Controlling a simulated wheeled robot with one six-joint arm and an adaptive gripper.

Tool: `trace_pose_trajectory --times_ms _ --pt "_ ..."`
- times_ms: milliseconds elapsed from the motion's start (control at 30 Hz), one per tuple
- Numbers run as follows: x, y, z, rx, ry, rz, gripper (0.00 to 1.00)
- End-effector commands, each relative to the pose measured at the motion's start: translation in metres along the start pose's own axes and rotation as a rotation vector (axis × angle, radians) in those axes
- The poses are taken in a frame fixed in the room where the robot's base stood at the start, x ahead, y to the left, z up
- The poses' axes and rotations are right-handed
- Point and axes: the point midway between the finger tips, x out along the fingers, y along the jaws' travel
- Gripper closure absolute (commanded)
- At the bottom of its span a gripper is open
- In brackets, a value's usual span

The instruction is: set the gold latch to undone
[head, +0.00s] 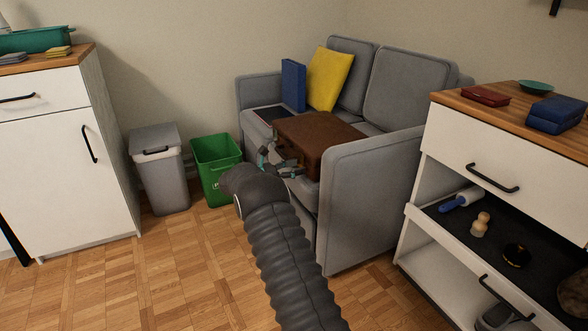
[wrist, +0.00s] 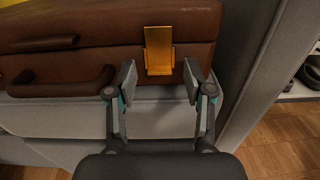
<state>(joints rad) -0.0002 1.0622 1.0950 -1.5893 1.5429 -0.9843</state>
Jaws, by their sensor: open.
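A brown suitcase (head: 318,136) lies on the seat of the grey sofa; its front also fills the top of the wrist view (wrist: 95,45). The gold latch (wrist: 159,50) is on the suitcase's front, right of the dark handle (wrist: 62,88). The latch looks like an upright plate with a wider piece at its lower end. My gripper (wrist: 158,75) is open, with one fingertip on each side of the latch's lower end and a gap to both. In the head view my gripper (head: 282,163) is at the suitcase front, partly hidden by my arm.
The grey sofa (head: 362,190) has an armrest close on the right of the suitcase. A blue item (head: 293,85) and a yellow cushion (head: 329,79) stand behind the suitcase. A green bin (head: 214,160) and a grey bin (head: 165,180) stand left. A white cabinet (head: 520,165) is at right.

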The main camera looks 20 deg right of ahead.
Motion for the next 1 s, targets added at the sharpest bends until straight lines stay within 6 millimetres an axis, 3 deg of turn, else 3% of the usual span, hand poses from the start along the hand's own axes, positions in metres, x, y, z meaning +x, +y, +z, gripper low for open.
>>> trace_pose_trajectory --times_ms 267,467,1000 --pt "0.001 0.0 0.0 0.0 0.0 0.0 0.5" --pt "0.001 0.0 0.0 0.0 0.0 0.0 1.0" --pt "-0.004 0.0 0.011 0.002 0.12 0.0 1.0"
